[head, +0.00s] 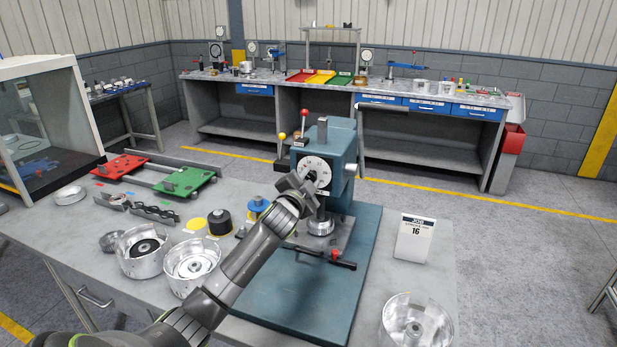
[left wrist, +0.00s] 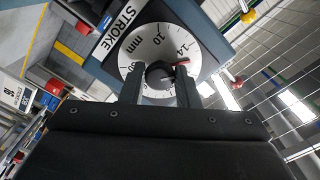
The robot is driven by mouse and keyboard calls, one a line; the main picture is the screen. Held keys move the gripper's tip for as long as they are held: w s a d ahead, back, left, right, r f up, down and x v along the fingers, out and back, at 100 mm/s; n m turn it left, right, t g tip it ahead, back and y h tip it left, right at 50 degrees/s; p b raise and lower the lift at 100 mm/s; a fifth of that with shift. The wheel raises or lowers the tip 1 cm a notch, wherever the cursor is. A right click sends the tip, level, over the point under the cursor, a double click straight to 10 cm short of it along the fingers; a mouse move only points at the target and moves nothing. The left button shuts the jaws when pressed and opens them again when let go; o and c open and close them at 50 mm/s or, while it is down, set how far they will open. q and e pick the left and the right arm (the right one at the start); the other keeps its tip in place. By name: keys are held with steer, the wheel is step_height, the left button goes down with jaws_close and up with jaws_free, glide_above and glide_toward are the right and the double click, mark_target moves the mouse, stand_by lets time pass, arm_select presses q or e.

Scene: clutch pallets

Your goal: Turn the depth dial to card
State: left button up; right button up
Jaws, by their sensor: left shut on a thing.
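The depth dial (head: 313,167) is a white numbered face on the front of the blue-grey press (head: 340,150). The left wrist view shows the dial (left wrist: 150,45) close up, marked STROKE mm, with 10 and 14 legible. A red pointer (left wrist: 181,62) by its dark centre knob (left wrist: 158,75) lies just past the 14. My left gripper (head: 302,188) is at the dial, shut on the knob, and hides part of the face; its fingers (left wrist: 158,88) flank the knob in the wrist view. The white job card (head: 415,240) reads 16 and stands right of the press. My right gripper is not in view.
Metal housings (head: 143,252) and a black-topped part (head: 220,222) lie left of my arm. Red (head: 120,166) and green (head: 186,181) pallets sit behind them. Another metal housing (head: 415,320) is at the front right. The bench around the card is clear.

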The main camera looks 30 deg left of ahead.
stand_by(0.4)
arm_select(q)
steer(key=o, duration=1)
steer(key=shift+c, duration=0.2)
steer(key=shift+s, duration=0.1)
steer(key=b+v, duration=0.4)
steer(key=v, duration=1.3)
steer(key=shift+s, duration=0.15)
steer(key=shift+f, duration=0.1)
